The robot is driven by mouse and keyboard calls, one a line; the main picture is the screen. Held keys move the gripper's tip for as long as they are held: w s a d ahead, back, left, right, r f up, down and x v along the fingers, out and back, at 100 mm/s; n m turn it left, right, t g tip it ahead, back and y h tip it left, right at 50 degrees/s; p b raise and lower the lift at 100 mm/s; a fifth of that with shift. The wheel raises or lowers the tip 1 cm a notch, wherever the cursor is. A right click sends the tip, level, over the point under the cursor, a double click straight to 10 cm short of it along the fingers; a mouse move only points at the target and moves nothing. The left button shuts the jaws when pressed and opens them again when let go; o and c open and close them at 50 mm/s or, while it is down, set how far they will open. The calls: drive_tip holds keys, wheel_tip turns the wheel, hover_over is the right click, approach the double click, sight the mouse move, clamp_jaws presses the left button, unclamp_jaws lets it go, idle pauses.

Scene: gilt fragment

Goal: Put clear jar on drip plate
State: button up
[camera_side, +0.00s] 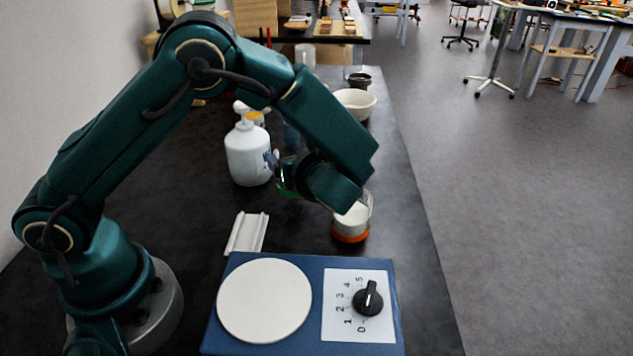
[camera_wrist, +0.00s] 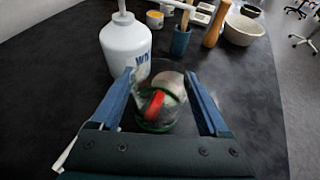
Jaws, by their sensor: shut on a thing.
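The clear jar (camera_wrist: 150,125) is see-through glass with a green-tinted base. It sits between the two blue fingers of my gripper (camera_wrist: 168,100) in the wrist view, and my gripper is shut on it. White and red show in or through its glass; I cannot tell which. In the side view the clear jar (camera_side: 287,178) is partly hidden by my gripper, beside the white bottle. No thing is clearly marked as the drip plate. A round white plate (camera_side: 264,300) lies bare on a blue dial unit in front.
A white pump bottle (camera_side: 248,155) stands close left of the jar. A white vessel with an orange base (camera_side: 350,228) stands below my gripper. A white ridged piece (camera_side: 247,232) lies behind the blue dial unit (camera_side: 312,270). A white bowl (camera_side: 356,102) is farther back.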

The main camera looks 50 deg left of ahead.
drive_tip(key=shift+w+a+f, duration=0.6)
drive_tip(key=shift+w+a, duration=0.4)
drive_tip(key=shift+w+a+f, duration=0.55)
drive_tip(key=shift+w+a, duration=0.5)
drive_tip(key=shift+w+a+f, duration=0.6)
drive_tip(key=shift+w+a, duration=0.4)
drive_tip(key=shift+f, duration=0.1)
drive_tip(key=o, duration=1.5)
